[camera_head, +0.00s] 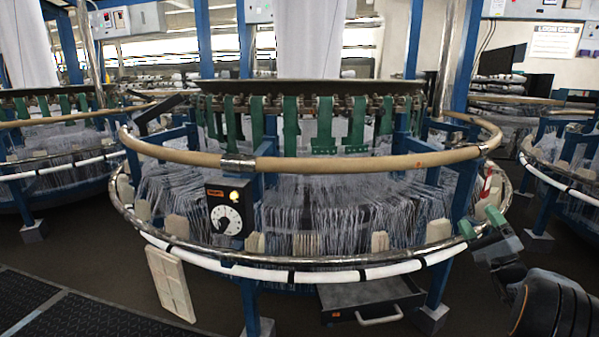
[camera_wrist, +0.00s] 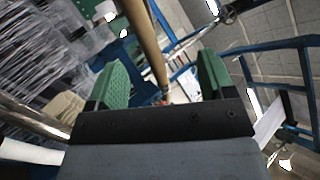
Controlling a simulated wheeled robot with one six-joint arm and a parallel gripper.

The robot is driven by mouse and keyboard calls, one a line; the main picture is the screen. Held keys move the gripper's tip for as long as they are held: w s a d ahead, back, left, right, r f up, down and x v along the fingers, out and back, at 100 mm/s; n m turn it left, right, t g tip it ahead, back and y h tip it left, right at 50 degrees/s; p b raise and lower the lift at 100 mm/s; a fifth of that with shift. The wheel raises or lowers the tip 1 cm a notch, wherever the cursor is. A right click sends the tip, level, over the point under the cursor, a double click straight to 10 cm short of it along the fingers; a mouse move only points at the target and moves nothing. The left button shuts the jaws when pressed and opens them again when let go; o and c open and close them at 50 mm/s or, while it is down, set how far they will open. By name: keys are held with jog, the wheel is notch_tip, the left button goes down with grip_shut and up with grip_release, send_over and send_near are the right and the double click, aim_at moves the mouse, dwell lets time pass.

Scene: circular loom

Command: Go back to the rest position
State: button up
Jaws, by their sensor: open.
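My gripper (camera_head: 482,223) is at the right of the head view, beside the right front of the circular loom's metal rim (camera_head: 330,277). Its two green fingers stand apart with nothing seen between them. In the wrist view my gripper (camera_wrist: 160,80) also shows open and empty, with the loom's tan ring (camera_wrist: 150,45) beyond the fingers. In the head view the tan ring (camera_head: 330,163) runs around the loom above the lower rim. I cannot tell whether a finger touches the rim.
A dial box (camera_head: 229,208) with a lit yellow lamp sits at the loom's front. A drawer (camera_head: 368,299) with a handle is below. A pale panel (camera_head: 171,284) leans at lower left. Other looms (camera_head: 572,158) stand on both sides. Dark floor shows at lower right.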

jog(key=s+a+r+n+g+y+p, duration=0.1)
jog(key=a+r+n+g+y+p, duration=0.15)
jog(key=a+g+p, duration=0.4)
jog(key=s+a+r+n+g+y+p, duration=0.1)
jog(key=a+r+n+g+p, duration=0.2)
jog(key=a, duration=0.6)
jog(key=s+a+r+n+g+y+p, duration=0.1)
jog(key=a+r+g+y+p, duration=0.15)
jog(key=a+r+g, duration=0.4)
jog(key=s+a+r+n+g+h+p, duration=0.3)
jog(key=s+a+n+g+h+p, duration=0.3)
jog(key=s+a+p, duration=0.65)
jog(key=s+d+r+n+t+h+p, duration=0.1)
jog(key=s+d+r+n+h+p, duration=0.2)
jog(key=s+d+r+h+p, duration=0.2)
jog(key=shift+s+d+r+t+h+p, duration=0.35)
jog(key=shift+s+h+p, duration=1.4)
jog(key=shift+p, duration=0.85)
jog(key=shift+w+f, duration=0.1)
jog(key=shift+w, duration=0.1)
